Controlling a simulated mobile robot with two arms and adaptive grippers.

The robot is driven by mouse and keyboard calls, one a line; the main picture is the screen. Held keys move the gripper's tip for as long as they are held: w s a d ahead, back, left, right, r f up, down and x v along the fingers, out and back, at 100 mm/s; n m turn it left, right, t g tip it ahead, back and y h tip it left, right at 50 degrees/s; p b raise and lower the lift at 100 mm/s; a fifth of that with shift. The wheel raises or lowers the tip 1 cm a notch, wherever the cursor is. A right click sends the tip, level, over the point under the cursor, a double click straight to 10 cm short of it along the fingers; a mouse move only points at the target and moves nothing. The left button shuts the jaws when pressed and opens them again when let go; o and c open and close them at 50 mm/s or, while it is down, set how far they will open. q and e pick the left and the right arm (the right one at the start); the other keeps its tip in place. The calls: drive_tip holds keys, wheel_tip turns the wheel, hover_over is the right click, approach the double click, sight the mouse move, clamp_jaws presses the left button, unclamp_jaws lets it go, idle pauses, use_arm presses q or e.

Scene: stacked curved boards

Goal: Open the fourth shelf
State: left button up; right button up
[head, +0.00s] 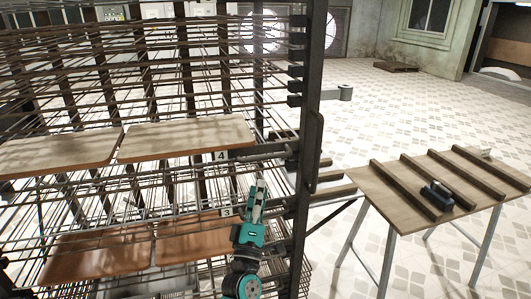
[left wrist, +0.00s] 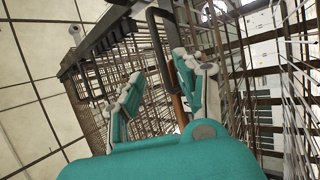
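A tall dark wire rack (head: 311,100) fills the left half of the head view, with many stacked wire shelves. A label "4" marks the fourth shelf (head: 221,156), which bears two curved light-brown boards (head: 185,137). A label "3" marks the shelf below (head: 226,212), with redder boards (head: 195,238) near it. My teal left gripper (head: 258,188) points up in front of the rack, below the "4" label and beside the "3" label. In the left wrist view, the left gripper's fingers (left wrist: 158,68) are spread apart, with rack bars behind them. Whether they touch the rack cannot be told. My right gripper is not in view.
A wooden table (head: 400,205) with dark slats and a dark blue tool (head: 437,196) stands right of the rack. A dark vertical handle (head: 315,150) sits on the rack's right post. The tiled floor behind the table is largely clear.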

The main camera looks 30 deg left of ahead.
sight(265, 158)
use_arm(q)
drive_tip(key=p+x, duration=0.2)
drive_tip(key=x, duration=0.7)
drive_tip(key=shift+w+r, duration=0.1)
drive_tip(key=shift+r, duration=0.05)
drive_tip(key=shift+w+a+r, duration=0.1)
drive_tip(key=shift+w+a, duration=0.05)
drive_tip(key=shift+w, duration=0.1)
clamp_jaws()
